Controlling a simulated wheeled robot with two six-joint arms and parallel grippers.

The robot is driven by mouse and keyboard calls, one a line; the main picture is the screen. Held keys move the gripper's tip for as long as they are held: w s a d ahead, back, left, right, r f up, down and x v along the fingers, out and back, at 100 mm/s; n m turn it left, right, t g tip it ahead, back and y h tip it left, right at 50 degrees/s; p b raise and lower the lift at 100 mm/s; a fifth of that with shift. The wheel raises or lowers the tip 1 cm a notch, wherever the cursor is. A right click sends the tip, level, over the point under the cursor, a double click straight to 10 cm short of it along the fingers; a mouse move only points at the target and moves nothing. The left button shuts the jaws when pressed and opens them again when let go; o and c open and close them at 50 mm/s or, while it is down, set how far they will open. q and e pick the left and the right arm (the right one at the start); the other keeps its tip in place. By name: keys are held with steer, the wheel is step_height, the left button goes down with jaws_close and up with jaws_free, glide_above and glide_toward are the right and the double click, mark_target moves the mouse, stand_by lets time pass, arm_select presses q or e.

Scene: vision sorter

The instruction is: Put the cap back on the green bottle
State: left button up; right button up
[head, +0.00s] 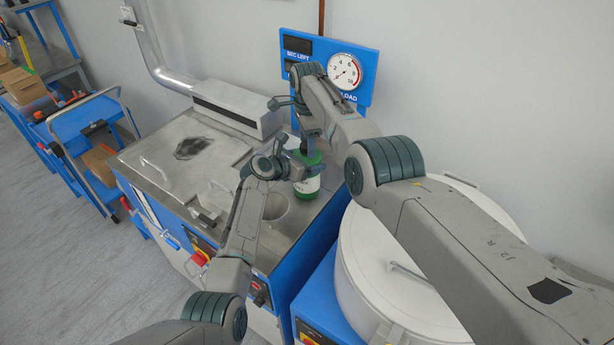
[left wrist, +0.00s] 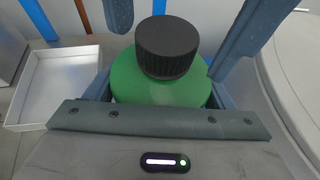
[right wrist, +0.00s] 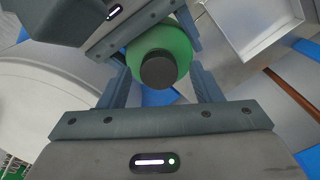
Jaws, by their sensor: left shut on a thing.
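The green bottle (head: 306,194), with a white label, stands upright on the metal top of the blue bench. It also shows in the left wrist view (left wrist: 150,90). My left gripper (head: 298,170) is shut around its body. The black ribbed cap (left wrist: 167,46) sits upright on top of the bottle; how tightly it is seated cannot be told. In the right wrist view the cap (right wrist: 158,70) shows from above. My right gripper (right wrist: 158,88) is open above the bottle, its fingers apart on either side of the cap and not touching it. In the head view the arms hide the cap.
A shallow white tray (left wrist: 60,92) lies beside the bottle. A large round white lid (head: 385,290) is to the right of the bench. A blue gauge panel (head: 345,70) stands behind. A blue cart (head: 95,120) is at the left. My two arms are close together here.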

step_height(320, 180, up, 12)
stand_by(0.7)
arm_select(q)
steer(key=o, duration=1.9)
steer(key=shift+o, duration=0.2)
steer(key=shift+s, duration=0.1)
arm_select(e)
steer(key=shift+f, duration=0.1)
arm_select(q)
steer(key=b+v, duration=0.2)
steer(key=v, duration=0.8)
steer(key=shift+s+a+r+b, duration=0.15)
steer(key=shift+a+b, duration=0.1)
steer(key=shift+b, duration=0.1)
arm_select(e)
steer(key=shift+f, duration=1.3)
